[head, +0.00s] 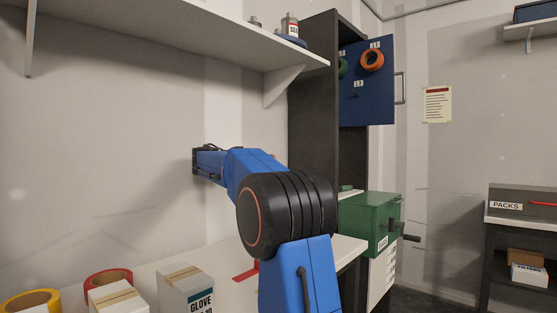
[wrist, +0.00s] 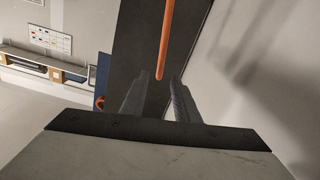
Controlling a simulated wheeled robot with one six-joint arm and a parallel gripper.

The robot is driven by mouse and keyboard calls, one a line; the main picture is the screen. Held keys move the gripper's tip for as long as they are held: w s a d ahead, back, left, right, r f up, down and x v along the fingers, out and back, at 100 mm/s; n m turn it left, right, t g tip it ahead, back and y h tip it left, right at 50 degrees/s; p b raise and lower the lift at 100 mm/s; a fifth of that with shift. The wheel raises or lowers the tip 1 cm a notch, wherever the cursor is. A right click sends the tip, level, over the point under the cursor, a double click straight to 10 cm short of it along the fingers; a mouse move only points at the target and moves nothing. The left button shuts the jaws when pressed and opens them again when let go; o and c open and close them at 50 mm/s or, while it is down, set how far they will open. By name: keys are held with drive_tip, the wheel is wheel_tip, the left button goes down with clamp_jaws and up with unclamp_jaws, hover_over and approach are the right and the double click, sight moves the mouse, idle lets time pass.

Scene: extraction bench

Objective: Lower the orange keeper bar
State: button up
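The orange keeper bar (wrist: 165,40) shows in the wrist view as a long thin rod against a dark panel, running from the top edge down to a rounded end near my fingertips. My gripper (wrist: 160,77) has its two dark fingers apart, and the bar's end appears in line with the gap between them. I cannot tell whether that end is between the fingers or beyond them. In the head view my gripper (head: 197,161) is at the left end of the blue arm, near the pale wall. I cannot make out the bar in the head view.
A tall dark cabinet (head: 313,95) stands behind my arm, with a blue panel (head: 368,100) bearing an orange ring (head: 372,60). A green box (head: 368,225) with a handle sits at right. A shelf (head: 200,35) hangs above; cartons (head: 186,290) and tape rolls stand on the bench.

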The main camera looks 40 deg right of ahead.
sight(275, 158)
drive_tip(key=d, duration=1)
drive_tip(key=shift+w, duration=0.35)
clamp_jaws()
